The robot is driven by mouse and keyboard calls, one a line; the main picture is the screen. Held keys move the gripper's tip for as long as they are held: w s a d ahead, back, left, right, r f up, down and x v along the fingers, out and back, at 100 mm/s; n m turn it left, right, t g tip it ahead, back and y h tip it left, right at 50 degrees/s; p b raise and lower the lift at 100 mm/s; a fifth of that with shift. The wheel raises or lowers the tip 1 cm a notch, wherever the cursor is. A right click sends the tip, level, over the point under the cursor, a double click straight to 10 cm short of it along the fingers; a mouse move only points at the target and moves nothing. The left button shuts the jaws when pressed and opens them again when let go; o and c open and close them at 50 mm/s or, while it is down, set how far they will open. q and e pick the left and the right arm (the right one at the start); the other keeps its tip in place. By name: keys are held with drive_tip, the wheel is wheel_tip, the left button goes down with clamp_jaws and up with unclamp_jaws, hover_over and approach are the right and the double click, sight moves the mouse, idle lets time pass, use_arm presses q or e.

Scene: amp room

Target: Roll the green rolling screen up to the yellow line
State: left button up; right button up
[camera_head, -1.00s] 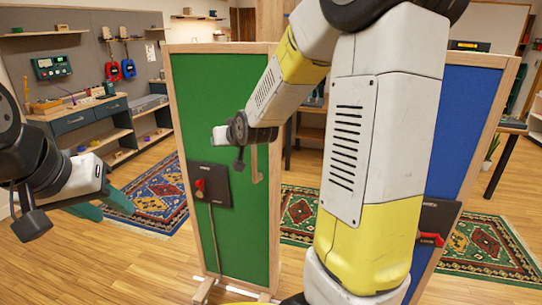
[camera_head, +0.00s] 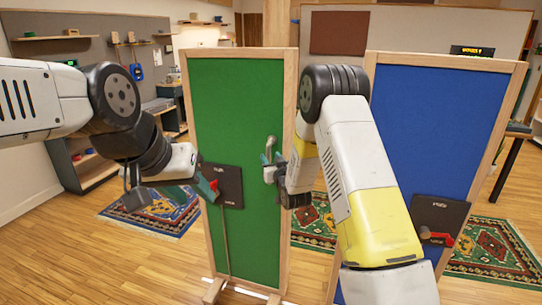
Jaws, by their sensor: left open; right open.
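The green rolling screen (camera_head: 235,108) stands upright in a wooden frame in front of me, on wooden feet (camera_head: 214,291). A black plate (camera_head: 229,184) with a red lever (camera_head: 208,189) is on its left side, with a rod running down below. A handle (camera_head: 270,147) is on its right side. My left gripper (camera_head: 193,190) is open, its fingers beside the red lever; I cannot tell if they touch. My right gripper (camera_head: 271,170) is open at the handle and partly hides it; contact is unclear. I cannot make out the yellow line.
A blue screen (camera_head: 445,125) with its own black plate (camera_head: 436,221) and red lever stands to the right, partly behind my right arm. Patterned rugs (camera_head: 150,212) lie behind the screens. A workbench (camera_head: 88,165) stands at the left. The wooden floor (camera_head: 110,262) at front left is clear.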

sight(269, 155)
drive_tip(key=shift+x, duration=1.75)
drive_tip(key=shift+c, duration=0.2)
clamp_jaws()
